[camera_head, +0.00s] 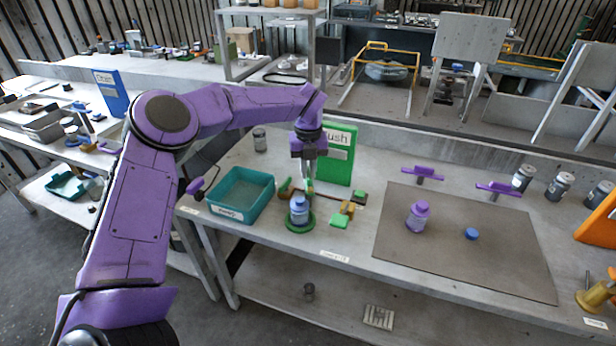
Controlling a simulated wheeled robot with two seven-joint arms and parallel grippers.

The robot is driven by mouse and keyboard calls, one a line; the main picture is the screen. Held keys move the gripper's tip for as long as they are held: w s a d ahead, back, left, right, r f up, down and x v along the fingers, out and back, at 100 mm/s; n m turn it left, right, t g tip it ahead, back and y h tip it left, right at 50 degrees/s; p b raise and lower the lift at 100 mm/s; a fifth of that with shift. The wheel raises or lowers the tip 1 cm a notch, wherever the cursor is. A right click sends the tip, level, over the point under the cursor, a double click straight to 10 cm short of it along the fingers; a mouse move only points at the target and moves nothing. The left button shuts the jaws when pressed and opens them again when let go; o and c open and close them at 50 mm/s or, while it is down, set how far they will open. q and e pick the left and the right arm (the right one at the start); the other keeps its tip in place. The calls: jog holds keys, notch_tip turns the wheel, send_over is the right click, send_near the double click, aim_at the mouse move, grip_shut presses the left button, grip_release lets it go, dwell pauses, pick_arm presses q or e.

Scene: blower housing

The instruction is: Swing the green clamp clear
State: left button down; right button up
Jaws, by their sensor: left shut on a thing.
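The green clamp (309,188) is small and stands just behind a jar with a blue lid (299,210) on the table. The jar sits upright in a round green base (290,224). My left gripper (308,179) reaches down from above, its fingers shut on the top of the green clamp. The fingers hide part of the clamp, and its exact swing angle is too small to tell. My right gripper is not in view.
A teal bin (241,194) stands left of the jar. A green board (339,154) stands upright behind it. A green block (339,221) lies to its right. A grey mat (460,262) holds a purple jar (418,216) and a blue cap (471,234).

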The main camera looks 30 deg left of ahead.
pick_arm(q)
jog(key=n+b, duration=0.8)
jog(key=shift+w+f, duration=0.1)
jog(key=shift+f, duration=0.2)
jog(key=shift+r+n+b, duration=0.15)
jog(key=shift+n+b, duration=1.65)
jog(key=shift+n, duration=0.3)
jog(key=c, duration=1.1)
grip_release()
jog(key=shift+a, duration=0.1)
jog(key=shift+c, duration=0.2)
jog(key=shift+a, duration=0.1)
